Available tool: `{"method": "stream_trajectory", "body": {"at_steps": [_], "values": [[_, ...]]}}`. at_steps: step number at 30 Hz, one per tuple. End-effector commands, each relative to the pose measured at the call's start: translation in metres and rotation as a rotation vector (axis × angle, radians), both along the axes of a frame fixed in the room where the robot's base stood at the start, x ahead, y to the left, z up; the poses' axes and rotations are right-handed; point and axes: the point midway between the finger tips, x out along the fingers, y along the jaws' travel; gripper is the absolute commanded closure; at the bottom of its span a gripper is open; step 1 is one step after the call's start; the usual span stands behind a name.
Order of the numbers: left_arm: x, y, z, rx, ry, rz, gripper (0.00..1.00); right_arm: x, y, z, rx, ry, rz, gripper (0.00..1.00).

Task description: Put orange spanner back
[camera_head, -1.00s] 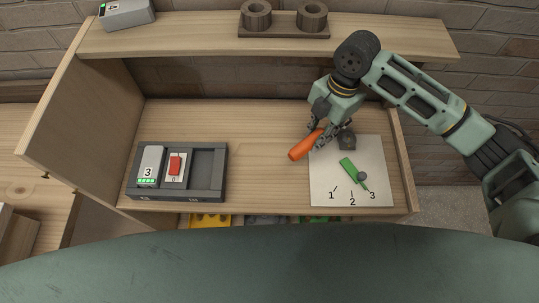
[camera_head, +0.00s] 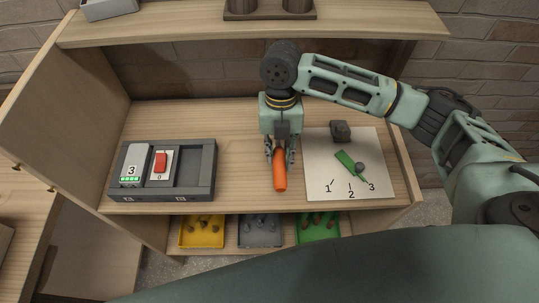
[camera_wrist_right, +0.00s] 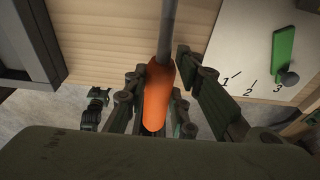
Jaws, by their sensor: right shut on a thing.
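The orange spanner (camera_head: 280,172) is in my right gripper (camera_head: 280,160), held over the workbench just left of the white numbered card. In the right wrist view the orange handle (camera_wrist_right: 158,97) sits between the fingers, and a grey shaft (camera_wrist_right: 168,35) runs from it toward the top edge. The far end of the shaft is out of that view. In the head view the shaft is hidden by the gripper. My left gripper is not in view.
A dark tray (camera_head: 194,181) with a "3" block and a red switch stands at left, its right compartment empty. The white card (camera_head: 318,188) has a green lever (camera_head: 345,160) and a grey block (camera_head: 340,131). Yellow (camera_head: 187,241), grey and green bins sit below.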

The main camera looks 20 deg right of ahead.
Motion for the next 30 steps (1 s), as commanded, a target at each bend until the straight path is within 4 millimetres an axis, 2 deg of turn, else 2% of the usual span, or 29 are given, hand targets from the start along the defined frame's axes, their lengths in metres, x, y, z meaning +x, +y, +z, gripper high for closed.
{"method": "stream_trajectory", "body": {"at_steps": [3,6,8,16,29,30], "values": [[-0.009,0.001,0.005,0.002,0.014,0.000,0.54,0.014,0.012,-0.009,0.001,0.001,-0.001,1.00],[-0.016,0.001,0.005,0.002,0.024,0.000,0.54,0.019,0.016,-0.014,0.000,-0.001,0.000,1.00],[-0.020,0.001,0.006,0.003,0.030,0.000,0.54,0.020,0.017,-0.017,-0.001,-0.001,0.000,1.00],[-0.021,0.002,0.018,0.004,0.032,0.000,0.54,0.019,0.016,-0.052,-0.001,0.001,-0.001,1.00],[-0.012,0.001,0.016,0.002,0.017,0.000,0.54,0.020,0.016,-0.060,-0.001,-0.002,0.000,1.00],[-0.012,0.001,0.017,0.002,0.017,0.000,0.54,0.020,0.016,-0.059,-0.001,-0.002,0.000,0.73]]}}
